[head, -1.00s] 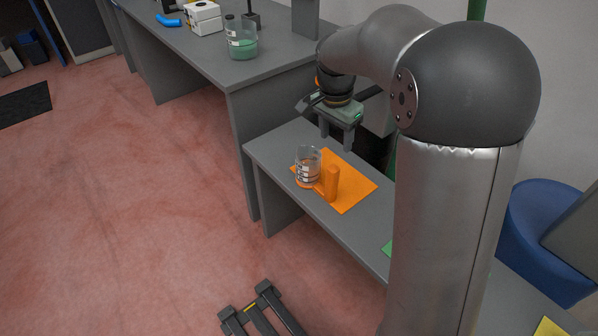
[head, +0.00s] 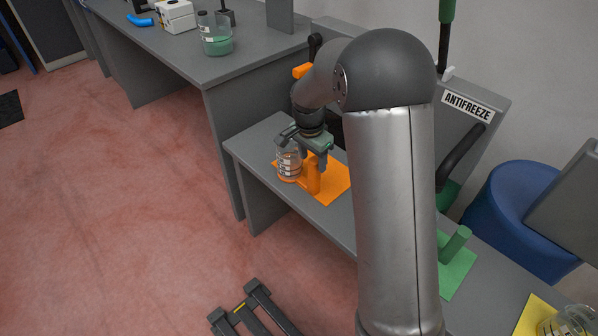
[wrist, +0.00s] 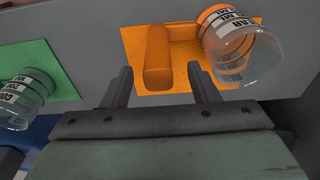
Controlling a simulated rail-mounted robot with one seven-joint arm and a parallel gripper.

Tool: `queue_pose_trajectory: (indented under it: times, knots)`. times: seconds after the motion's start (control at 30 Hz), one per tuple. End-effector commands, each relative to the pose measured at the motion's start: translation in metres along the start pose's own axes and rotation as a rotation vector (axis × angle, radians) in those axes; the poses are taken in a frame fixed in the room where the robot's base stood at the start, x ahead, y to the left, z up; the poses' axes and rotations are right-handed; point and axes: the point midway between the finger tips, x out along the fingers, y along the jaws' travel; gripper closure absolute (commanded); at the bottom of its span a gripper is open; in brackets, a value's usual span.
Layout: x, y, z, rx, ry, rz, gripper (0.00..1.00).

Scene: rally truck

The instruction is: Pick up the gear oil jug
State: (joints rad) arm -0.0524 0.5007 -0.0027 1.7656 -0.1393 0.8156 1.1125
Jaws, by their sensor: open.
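The gear oil jug (head: 289,163) is a clear beaker-like jug with white labels, an orange base and an upright orange handle. It stands on an orange mat (head: 335,184) on the low grey bench. In the wrist view, the jug (wrist: 232,42) is at the upper right, and its orange handle (wrist: 158,58) shows between my fingers. My gripper (head: 318,157) is just above the handle in the head view. The gripper is open in the wrist view (wrist: 160,72), one finger to each side of the handle. Whether either finger touches it I cannot tell.
A green mat (head: 458,268) with a green handle lies farther along the bench; a labelled jug (wrist: 25,97) stands there. A yellow mat with another jug (head: 570,325) is at lower right. A green-liquid jug (head: 215,38) stands on the higher bench. An antifreeze-labelled panel (head: 468,106) stands behind.

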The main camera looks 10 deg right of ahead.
Motion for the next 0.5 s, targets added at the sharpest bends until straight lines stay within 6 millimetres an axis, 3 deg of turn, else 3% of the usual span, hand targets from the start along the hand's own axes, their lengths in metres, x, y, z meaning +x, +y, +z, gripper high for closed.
queue_pose_trajectory:
  times: [0.3,0.5]
  knots:
    - [0.044,0.003,-0.004,-0.001,-0.002,0.004,0.45]
    - [0.048,0.002,-0.004,0.0,0.0,0.0,0.45]
